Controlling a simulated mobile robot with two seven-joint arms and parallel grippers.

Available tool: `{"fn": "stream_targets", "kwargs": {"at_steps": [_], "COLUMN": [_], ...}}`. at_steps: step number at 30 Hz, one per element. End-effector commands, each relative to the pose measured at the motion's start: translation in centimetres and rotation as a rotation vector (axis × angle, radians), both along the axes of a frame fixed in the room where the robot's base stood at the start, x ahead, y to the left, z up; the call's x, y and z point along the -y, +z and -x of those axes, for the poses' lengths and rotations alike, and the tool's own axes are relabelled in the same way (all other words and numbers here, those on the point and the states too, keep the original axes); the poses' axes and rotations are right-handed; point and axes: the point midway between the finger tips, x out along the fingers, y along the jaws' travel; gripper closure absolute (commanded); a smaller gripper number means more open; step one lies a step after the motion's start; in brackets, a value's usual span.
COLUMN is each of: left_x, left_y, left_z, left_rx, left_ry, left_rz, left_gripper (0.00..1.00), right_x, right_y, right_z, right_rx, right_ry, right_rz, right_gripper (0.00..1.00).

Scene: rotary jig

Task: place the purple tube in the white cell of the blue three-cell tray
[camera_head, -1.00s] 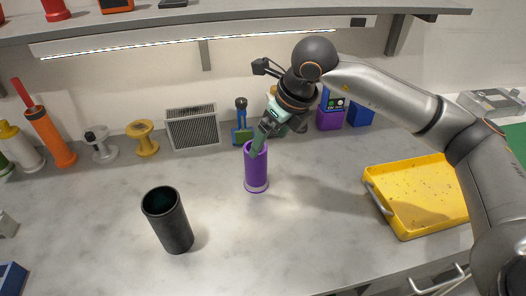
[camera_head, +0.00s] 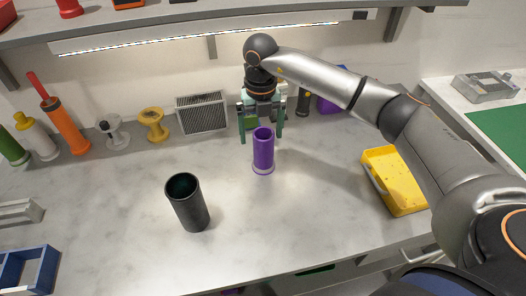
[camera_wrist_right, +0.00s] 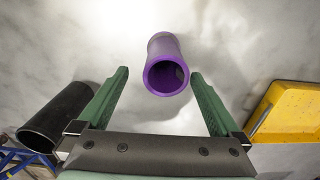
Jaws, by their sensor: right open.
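The purple tube (camera_head: 263,155) stands upright on the grey worktop, with a pale band at its base. My right gripper (camera_head: 262,138) points down behind it, open and empty, its green fingers apart on either side of the tube's upper part as seen from the head. In the right wrist view the tube (camera_wrist_right: 163,44) shows its open end between and beyond the two fingertips (camera_wrist_right: 159,73), touching neither. The blue tray (camera_head: 48,268) is cut off at the lower left corner; I cannot make out which cell is white. My left gripper is not in view.
A black open cylinder (camera_head: 188,205) stands front left of the tube. A yellow tray (camera_head: 400,185) lies to the right. A grey vented box (camera_head: 202,114), a yellow spool (camera_head: 153,124) and an orange bottle (camera_head: 66,127) line the back.

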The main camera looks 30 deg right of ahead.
Motion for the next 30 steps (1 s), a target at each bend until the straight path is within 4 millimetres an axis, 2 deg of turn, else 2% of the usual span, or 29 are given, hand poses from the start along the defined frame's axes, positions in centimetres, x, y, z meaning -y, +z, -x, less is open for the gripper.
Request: {"fn": "stream_targets", "kwargs": {"at_steps": [5, 12, 15, 23, 30], "left_x": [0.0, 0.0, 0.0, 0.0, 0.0], "left_y": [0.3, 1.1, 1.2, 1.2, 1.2], "left_z": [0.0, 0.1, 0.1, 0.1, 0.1], "left_rx": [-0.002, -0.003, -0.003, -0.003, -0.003], "left_ry": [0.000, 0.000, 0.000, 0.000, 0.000], "left_rz": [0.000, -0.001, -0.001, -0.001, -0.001], "left_gripper": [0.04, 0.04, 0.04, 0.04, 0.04], "right_x": [0.2, 0.8, 0.8, 0.8, 0.8], "right_y": [-1.2, -4.8, -5.6, -5.9, -5.8], "right_z": [0.0, -0.1, -0.1, -0.1, -0.1], "right_rx": [-0.001, -0.003, 0.000, 0.002, 0.002], "right_ry": [0.001, 0.001, 0.001, 0.002, 0.002], "right_rz": [0.001, 0.001, 0.001, 0.001, 0.001], "right_gripper": [0.00, 0.00, 0.00, 0.00, 0.27]}}
